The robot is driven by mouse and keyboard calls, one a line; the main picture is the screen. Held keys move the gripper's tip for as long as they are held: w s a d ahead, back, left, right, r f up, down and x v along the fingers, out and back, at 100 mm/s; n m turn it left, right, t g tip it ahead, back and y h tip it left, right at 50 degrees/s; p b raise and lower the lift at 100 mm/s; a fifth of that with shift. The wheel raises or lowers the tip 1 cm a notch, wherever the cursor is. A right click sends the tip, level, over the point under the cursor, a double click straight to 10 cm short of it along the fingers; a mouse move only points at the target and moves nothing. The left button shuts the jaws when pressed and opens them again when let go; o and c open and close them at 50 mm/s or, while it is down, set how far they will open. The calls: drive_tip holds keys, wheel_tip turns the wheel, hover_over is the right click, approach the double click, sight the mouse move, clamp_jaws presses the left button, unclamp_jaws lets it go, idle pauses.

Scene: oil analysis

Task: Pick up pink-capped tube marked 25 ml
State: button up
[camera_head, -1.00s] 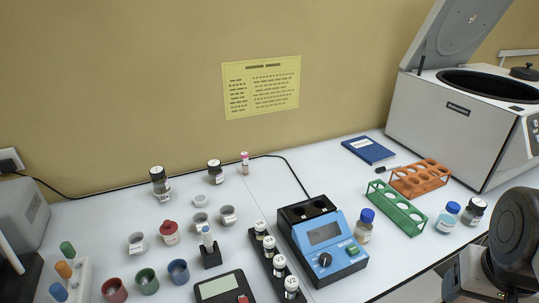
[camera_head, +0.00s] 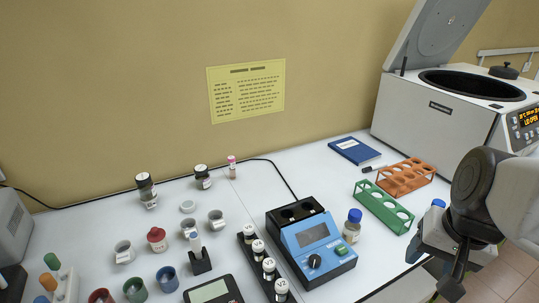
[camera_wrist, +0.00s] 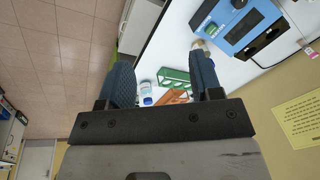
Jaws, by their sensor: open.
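The pink-capped tube (camera_head: 232,168) stands upright at the back of the white table, close to the wall, right of two black-capped bottles. Its marking is too small to read. In the wrist view, a small pink-and-white object (camera_wrist: 311,51) at the right edge looks like this tube. My gripper (camera_wrist: 163,68) is open, with two dark fingers apart and nothing between them. In the head view, my gripper (camera_head: 436,270) is at the table's front right edge, far to the right of the tube.
A blue device (camera_head: 312,240) stands mid-table. A green rack (camera_head: 384,208), an orange rack (camera_head: 406,178) and a blue-capped bottle (camera_head: 352,226) are right of it. A centrifuge (camera_head: 440,115) with raised lid fills the back right. Several cups and bottles (camera_head: 157,240) crowd the left.

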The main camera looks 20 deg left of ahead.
sight(232, 168)
drive_tip(key=w+a+f+m+g+y, duration=0.2)
drive_tip(key=w+a+m+y, duration=0.25)
drive_tip(key=w+a, duration=0.9)
drive_tip(key=w+a+f+m+g+y, duration=0.25)
drive_tip(key=w+a+y, duration=0.25)
drive_tip(key=w+a, duration=0.8)
drive_tip(key=w+a+f+m+y, duration=0.2)
drive_tip(key=w+a+f, duration=0.3)
drive_tip(key=a, duration=0.3)
drive_tip(key=w+a+f+m+t+y, duration=0.1)
drive_tip(key=w+a+f+m, duration=0.3)
drive_tip(key=a, duration=0.5)
drive_tip(key=w+a+f+m+t+y, duration=0.1)
drive_tip(key=w+a+f+m+y, duration=0.2)
drive_tip(key=w+a+f, duration=0.4)
drive_tip(key=shift+w+a+f+y, duration=0.1)
drive_tip(key=shift+a+f+y, duration=0.2)
drive_tip(key=shift+a, duration=0.2)
drive_tip(key=shift+w+a+f+y, duration=0.1)
drive_tip(key=shift+a+f+y, duration=0.05)
drive_tip(key=shift+a+f, duration=0.3)
drive_tip(key=shift+a, duration=0.1)
drive_tip(key=shift+a+r, duration=0.1)
drive_tip(key=shift+a, duration=1.15)
drive_tip(key=shift+a, duration=0.1)
drive_tip(key=shift+a, duration=2.5)
